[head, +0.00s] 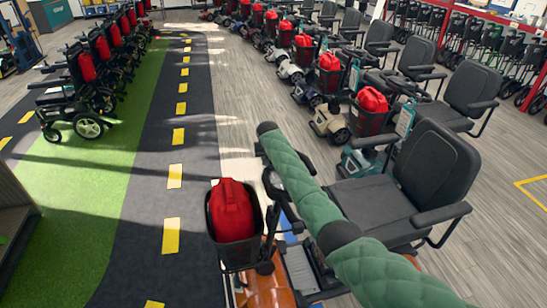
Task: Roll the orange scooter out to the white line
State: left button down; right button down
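The orange scooter (272,286) is at the bottom centre, close to me, with its glossy orange body partly cut off by the frame. A black front basket (236,252) on it holds a red bag (231,210). A large black seat (437,165) to the right appears to belong to it. My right arm, in green quilted cover, crosses over the scooter from the lower right and hides part of its steering column. I see no fingers of my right gripper. My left arm and gripper are not in view. I cannot make out a white line with certainty.
A row of scooters with red bags, including a teal one (360,161) and a beige one (329,121), runs away beyond the orange scooter. A dark lane with yellow dashes (171,236) and a green strip (75,220) lie clear at left. Powered wheelchairs (85,90) stand beyond.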

jog(key=shift+w+d+r, duration=0.15)
jog(key=shift+w+d, duration=0.15)
jog(key=shift+d, duration=0.4)
jog(key=c, duration=1.4)
grip_release()
jog(key=shift+d, duration=0.25)
jog(key=shift+o, duration=1.4)
jog(key=shift+w+d, duration=0.1)
jog(key=shift+d, duration=0.15)
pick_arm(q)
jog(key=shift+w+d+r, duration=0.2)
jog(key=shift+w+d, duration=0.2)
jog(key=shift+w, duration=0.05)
pick_arm(e)
jog(key=shift+a, duration=0.15)
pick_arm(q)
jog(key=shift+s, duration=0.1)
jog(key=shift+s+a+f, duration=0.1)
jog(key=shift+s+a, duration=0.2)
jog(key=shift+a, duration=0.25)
pick_arm(e)
jog(key=shift+s+a+f, duration=0.15)
jog(key=shift+s+f, duration=0.05)
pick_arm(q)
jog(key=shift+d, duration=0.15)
